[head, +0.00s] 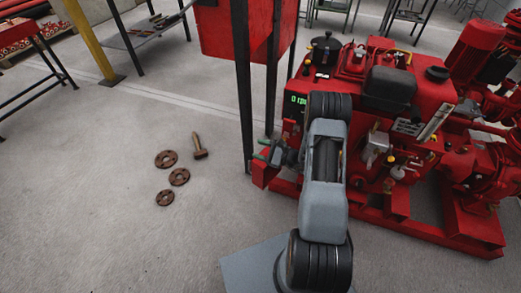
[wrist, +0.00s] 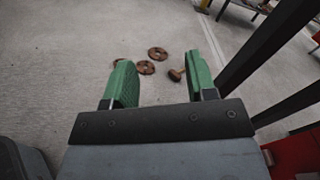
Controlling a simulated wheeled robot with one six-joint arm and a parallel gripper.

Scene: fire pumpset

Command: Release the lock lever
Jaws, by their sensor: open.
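My gripper (head: 266,152) shows in the head view at the left front corner of the red pumpset (head: 425,95), near a black post. In the wrist view my gripper (wrist: 160,78) has its two green fingers wide apart with nothing between them. I cannot pick out the lock lever for certain in either view. My arm hides part of the pumpset's front and left side.
A red box (head: 240,30) stands on black posts (head: 242,90) close behind my gripper. Rusty flanges (head: 166,159) and a bolt-like part (head: 199,147) lie on the floor to the left. A yellow post (head: 90,40) stands farther back. The left floor is mostly clear.

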